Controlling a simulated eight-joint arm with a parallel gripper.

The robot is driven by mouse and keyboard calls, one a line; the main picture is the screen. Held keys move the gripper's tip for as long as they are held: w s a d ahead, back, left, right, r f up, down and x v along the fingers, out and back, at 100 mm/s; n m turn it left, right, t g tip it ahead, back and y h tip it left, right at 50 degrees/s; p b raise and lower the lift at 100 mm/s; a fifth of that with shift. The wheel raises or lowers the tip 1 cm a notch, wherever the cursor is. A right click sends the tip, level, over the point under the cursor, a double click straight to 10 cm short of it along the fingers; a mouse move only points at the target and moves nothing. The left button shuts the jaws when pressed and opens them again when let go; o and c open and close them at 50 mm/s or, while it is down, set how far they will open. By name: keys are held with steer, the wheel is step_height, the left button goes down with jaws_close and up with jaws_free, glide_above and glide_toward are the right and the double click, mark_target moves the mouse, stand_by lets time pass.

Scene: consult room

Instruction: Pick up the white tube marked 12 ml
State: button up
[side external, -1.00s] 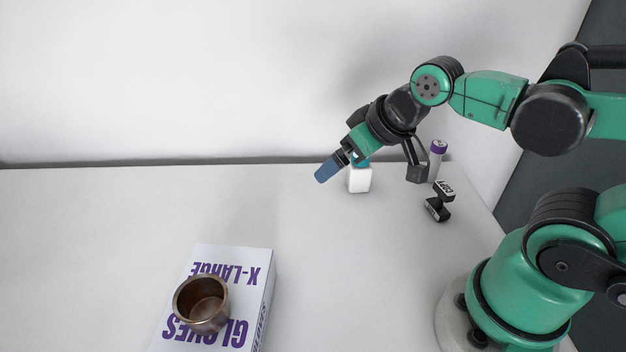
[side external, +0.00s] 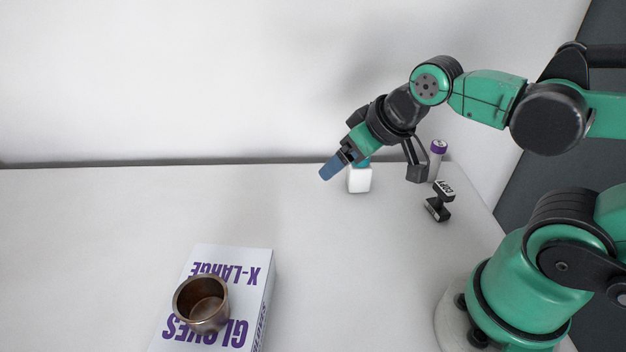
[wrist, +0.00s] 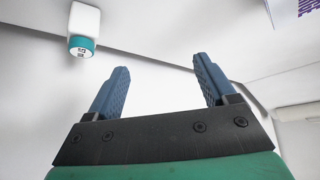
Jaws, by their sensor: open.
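A slim white-grey tube (side external: 437,163) with a purple cap stands upright at the back right of the table in the side external view. My wrist partly overlaps the space just left of it, and I cannot read any 12 ml marking. My gripper (side external: 329,171) is well to the left of the tube, above the table and pointing down-left. In the wrist view my gripper (wrist: 160,62) has its two blue fingers spread apart with nothing between them. The purple-capped tube does not show in the wrist view.
A white bottle (side external: 359,181) with a teal cap stands just right of my fingers; it also shows in the wrist view (wrist: 86,19). A black stamp (side external: 438,208) is in front of the tube. A glove box (side external: 262,285) bears a brown metal cup (side external: 203,306). The table's left is clear.

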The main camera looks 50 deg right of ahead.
steer(key=n+g+h, duration=0.9)
steer(key=g+h, duration=0.1)
steer(key=g, duration=0.1)
glide_toward(432, 146)
steer(key=d+f, duration=0.3)
steer(key=d+f+g, duration=0.1)
steer(key=g, duration=0.1)
steer(key=s+d+f+n+g, duration=0.1)
steer(key=d, duration=0.1)
steer(key=shift+s+g, duration=0.2)
steer(key=shift+g, duration=0.2)
steer(key=shift+s+d+f+g, duration=0.2)
steer(key=shift+s+g, duration=0.2)
steer(key=shift+h, duration=0.3)
steer(key=shift+x, duration=2.65)
jaws_close()
